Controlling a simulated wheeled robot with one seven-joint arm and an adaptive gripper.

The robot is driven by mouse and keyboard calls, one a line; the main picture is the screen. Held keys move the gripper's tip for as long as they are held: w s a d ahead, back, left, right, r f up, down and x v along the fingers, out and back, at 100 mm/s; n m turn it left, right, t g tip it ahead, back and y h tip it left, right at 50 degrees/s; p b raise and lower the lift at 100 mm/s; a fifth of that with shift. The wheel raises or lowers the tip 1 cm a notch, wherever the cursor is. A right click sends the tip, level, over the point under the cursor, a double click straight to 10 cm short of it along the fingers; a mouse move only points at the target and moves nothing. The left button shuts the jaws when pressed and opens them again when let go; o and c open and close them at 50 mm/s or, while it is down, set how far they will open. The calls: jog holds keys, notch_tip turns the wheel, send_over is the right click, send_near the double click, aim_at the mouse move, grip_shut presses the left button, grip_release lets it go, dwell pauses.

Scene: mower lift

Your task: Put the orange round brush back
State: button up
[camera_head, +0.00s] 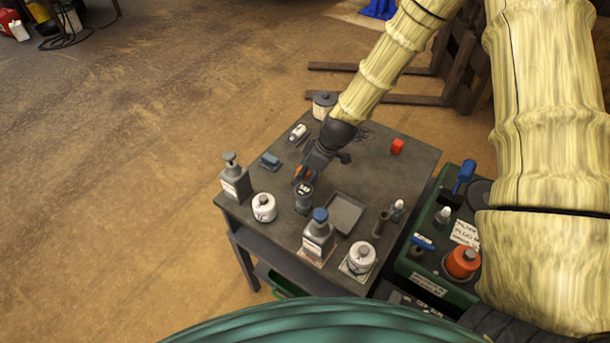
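The orange round brush (305,174) shows as a small orange piece between the fingertips of my gripper (307,172), over the left-middle part of the dark table (380,180). My gripper points down and to the left and appears closed around it. The fingers hide part of the brush, and its bristles cannot be made out. A dark round container (303,199) with a pale label on top is right below the brush in the picture. I cannot tell whether they touch.
A grey pump bottle (235,183), a white jar (263,207), a blue-capped bottle (318,236), another white jar (361,258) and an empty tray (344,213) surround the container. A green case (432,270) adjoins the table.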

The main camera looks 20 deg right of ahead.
jog(key=b+v, duration=0.2)
jog(key=v, duration=0.8)
jog(key=shift+r, duration=0.35)
